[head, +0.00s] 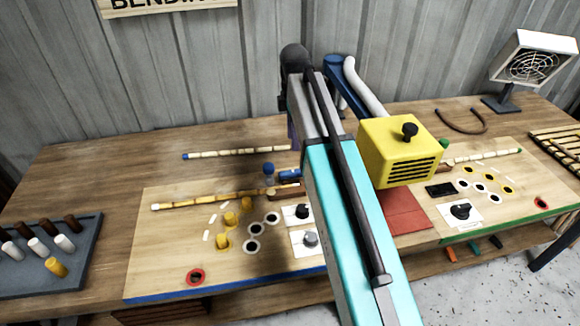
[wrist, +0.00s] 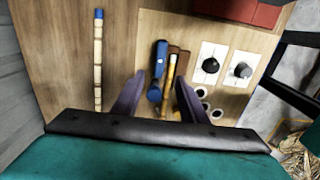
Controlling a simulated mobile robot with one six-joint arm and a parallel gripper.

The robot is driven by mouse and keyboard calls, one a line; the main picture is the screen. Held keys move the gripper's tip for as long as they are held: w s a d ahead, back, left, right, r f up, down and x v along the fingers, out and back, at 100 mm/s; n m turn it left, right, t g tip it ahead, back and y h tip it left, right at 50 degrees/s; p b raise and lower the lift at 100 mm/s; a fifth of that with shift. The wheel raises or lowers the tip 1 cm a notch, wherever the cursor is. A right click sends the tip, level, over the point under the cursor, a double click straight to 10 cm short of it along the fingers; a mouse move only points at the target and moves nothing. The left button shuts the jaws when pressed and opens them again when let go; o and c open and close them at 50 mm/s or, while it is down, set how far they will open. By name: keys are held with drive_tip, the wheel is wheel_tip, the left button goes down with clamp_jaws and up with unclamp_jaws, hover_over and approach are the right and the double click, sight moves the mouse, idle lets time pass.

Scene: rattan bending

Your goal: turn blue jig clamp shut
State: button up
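The blue jig clamp is at the back right of the blue-edged board (head: 160,255). In the head view it shows a round blue knob (head: 268,168) and a blue bar (head: 289,174), partly behind my arm. In the wrist view its blue bar (wrist: 160,57) lies beside a brown block, with the round knob (wrist: 154,95) at the near end. A yellowish rattan pole (wrist: 171,75) runs beside the clamp. My gripper (wrist: 159,78) is open, its two purple fingers either side of clamp and pole in the picture. I cannot tell its height or any contact.
Another rattan pole with a blue tip (head: 235,153) lies behind the board. Black (head: 303,211) and grey (head: 310,238) dials sit to the right. Yellow pegs (head: 230,218) stand in front. A yellow box (head: 400,152) with a black knob and a second, green-edged board (head: 500,218) are further right.

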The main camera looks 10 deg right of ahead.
sight(293, 171)
drive_tip(key=shift+f, duration=0.2)
drive_tip(key=shift+f+p, duration=1.95)
drive_tip(key=shift+f, duration=4.8)
clamp_jaws()
drive_tip(key=shift+a, duration=0.15)
